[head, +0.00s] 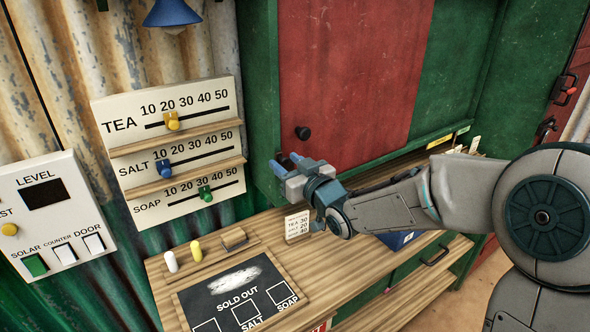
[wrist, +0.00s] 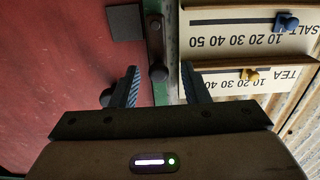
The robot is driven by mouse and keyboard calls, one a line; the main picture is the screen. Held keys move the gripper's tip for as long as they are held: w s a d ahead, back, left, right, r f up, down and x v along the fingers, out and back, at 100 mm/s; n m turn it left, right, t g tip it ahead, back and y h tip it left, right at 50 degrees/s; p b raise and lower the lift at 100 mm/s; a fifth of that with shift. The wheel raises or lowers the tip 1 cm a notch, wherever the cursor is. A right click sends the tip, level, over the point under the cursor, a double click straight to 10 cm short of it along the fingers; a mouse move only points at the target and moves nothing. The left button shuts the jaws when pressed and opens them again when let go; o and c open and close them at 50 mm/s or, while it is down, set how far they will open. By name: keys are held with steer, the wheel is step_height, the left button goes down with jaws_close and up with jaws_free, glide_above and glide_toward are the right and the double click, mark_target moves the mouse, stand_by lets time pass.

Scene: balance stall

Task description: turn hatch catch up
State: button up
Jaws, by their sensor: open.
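The red hatch panel (head: 345,85) stands upright in the green frame, with a round black knob (head: 303,133) low on its left side. In the wrist view, a small dark catch (wrist: 158,73) sits on the strip beside the red panel (wrist: 60,80). My gripper (head: 287,163) is at the hatch's lower left edge, fingers pointing at the frame. In the wrist view my gripper (wrist: 159,76) is open and empty, with the catch seen between its fingers. I cannot tell whether they touch it. In the head view my fingers mostly hide the catch, and its turn is unclear.
A price board (head: 170,147) with TEA, SALT and SOAP sliders hangs left of the hatch. A switch panel (head: 50,210) is further left.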

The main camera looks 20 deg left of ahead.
steer(key=b+v, duration=0.1)
steer(key=v, duration=1.2)
steer(key=shift+s+d, duration=0.2)
steer(key=shift+s, duration=0.1)
steer(key=d+f+m+h, duration=0.3)
steer(key=d+h, duration=0.3)
steer(key=d, duration=0.3)
steer(key=d+f+m+h, duration=0.3)
steer(key=d+h, duration=0.4)
steer(key=d, duration=0.1)
steer(key=s+d+f+m+g, duration=0.2)
steer(key=s+d+g, duration=0.1)
steer(key=s, duration=0.5)
steer(key=s+d+f+m+g, duration=0.2)
steer(key=s+g, duration=0.3)
steer(key=s, duration=0.3)
steer(key=shift+s+d+g+h, duration=0.2)
steer(key=shift+d+g+h, duration=0.15)
steer(key=shift+d, duration=0.55)
steer(key=shift+c, duration=0.5)
steer(key=shift+d, duration=0.15)
